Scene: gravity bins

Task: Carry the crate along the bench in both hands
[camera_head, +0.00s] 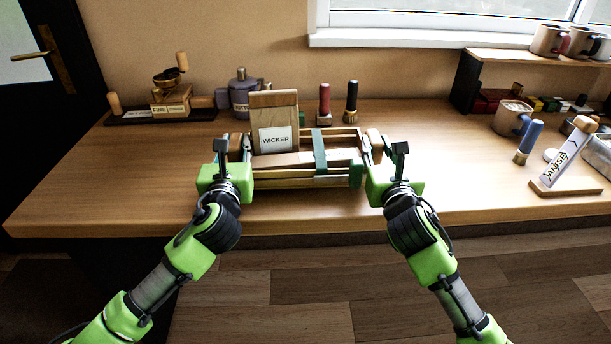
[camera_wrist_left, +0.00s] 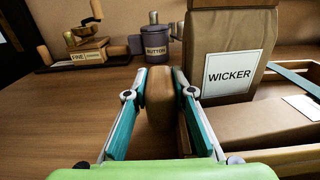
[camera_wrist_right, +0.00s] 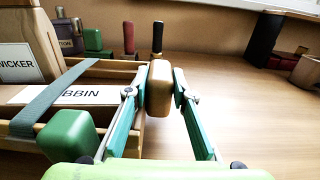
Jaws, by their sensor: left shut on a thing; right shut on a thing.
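The slatted wooden crate (camera_head: 285,183) is at the middle of the bench. A teal strap (camera_head: 320,150) crosses the crate. My left gripper (camera_wrist_left: 159,92) is shut on the crate's left wooden handle, and my right gripper (camera_wrist_right: 160,90) is shut on its right wooden handle. A green block-like thing (camera_wrist_right: 68,135) is at the crate's near right corner. I cannot tell whether the crate's underside touches the bench.
On the wooden bench (camera_head: 120,185), a grinder (camera_head: 170,92) and a purple-grey canister (camera_head: 242,92) stand back left. Red (camera_head: 324,103) and black (camera_head: 351,101) handled tools stand behind the crate. A mug (camera_head: 510,118), blue-handled tool (camera_head: 529,142) and sign stand (camera_head: 566,157) are at right.

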